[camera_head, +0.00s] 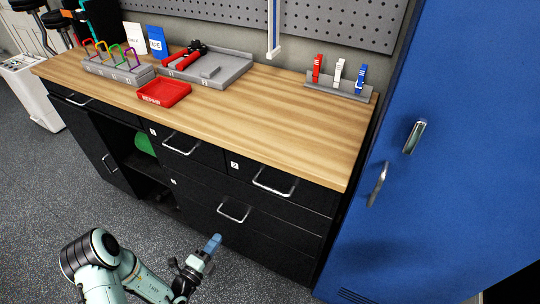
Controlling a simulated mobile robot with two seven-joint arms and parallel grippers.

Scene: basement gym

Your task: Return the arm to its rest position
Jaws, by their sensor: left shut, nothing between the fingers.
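My left arm comes in from the bottom left. Its gripper (212,246) is in front of the black cabinet's lower drawers, below the worktop, with its fingers shut and nothing held. The fingertips appear close to the handle of a lower drawer (233,211); I cannot tell whether they touch it. My right gripper is not in view.
The wooden worktop (262,107) holds a red tray (164,94), a grey tray (232,70), a rack with coloured loops (118,71) and a holder with clips (340,87). A blue locker (460,150) stands at right. Grey floor (50,190) is open at left.

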